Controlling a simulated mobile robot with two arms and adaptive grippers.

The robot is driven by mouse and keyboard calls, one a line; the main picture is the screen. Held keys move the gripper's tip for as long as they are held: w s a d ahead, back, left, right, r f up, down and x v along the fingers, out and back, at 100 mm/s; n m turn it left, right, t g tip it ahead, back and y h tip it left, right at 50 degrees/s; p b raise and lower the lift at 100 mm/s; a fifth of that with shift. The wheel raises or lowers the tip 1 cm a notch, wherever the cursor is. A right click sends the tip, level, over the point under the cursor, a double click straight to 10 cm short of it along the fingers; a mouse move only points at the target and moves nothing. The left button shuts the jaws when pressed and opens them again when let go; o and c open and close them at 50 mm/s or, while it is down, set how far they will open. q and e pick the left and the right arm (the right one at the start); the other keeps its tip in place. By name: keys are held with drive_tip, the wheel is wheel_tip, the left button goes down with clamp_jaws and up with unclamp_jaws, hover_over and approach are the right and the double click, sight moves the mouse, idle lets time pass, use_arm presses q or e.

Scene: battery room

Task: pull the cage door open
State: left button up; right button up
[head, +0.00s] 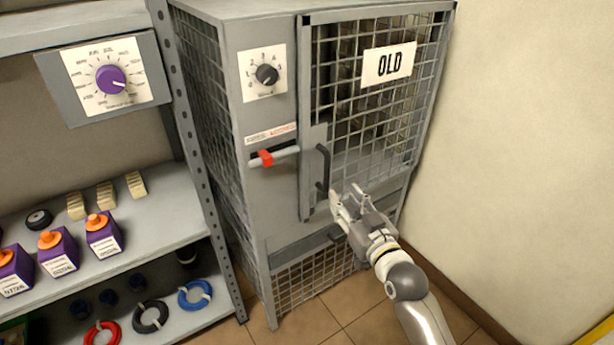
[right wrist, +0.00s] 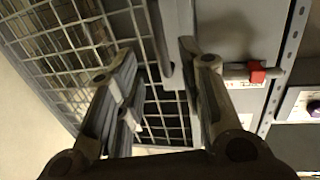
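My right gripper (head: 346,196) is just right of the handle's lower end in the head view. In the right wrist view my right gripper (right wrist: 158,50) is open, and the handle (right wrist: 160,42) appears between its fingertips, with no clear contact. A bolt with a red knob (head: 265,158) lies level on the panel left of the door. My left gripper is not in view.
A dial (head: 266,75) sits on the cage's front panel. A shelf unit (head: 175,215) with purple batteries (head: 103,235) and cable coils (head: 195,294) stands to the left. A bare wall (head: 510,130) is close on the right. Tiled floor shows in front.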

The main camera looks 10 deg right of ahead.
sight(328, 175)
drive_tip(key=w, duration=0.3)
drive_tip(key=w+a, duration=0.1)
drive_tip(key=w, duration=0.2)
drive_tip(key=w+b, duration=0.1)
drive_tip(key=w, duration=0.2)
drive_tip(key=shift+w+a+r, duration=0.15)
drive_tip(key=shift+a, duration=0.1)
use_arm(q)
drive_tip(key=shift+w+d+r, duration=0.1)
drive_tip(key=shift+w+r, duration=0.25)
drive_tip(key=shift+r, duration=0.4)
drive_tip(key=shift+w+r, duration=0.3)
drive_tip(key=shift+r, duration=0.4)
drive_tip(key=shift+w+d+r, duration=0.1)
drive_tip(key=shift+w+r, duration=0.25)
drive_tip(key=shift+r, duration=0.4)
use_arm(e)
drive_tip(key=shift+w+a, duration=0.1)
drive_tip(key=shift+w, duration=0.5)
drive_tip(key=shift+c, duration=0.3)
clamp_jaws()
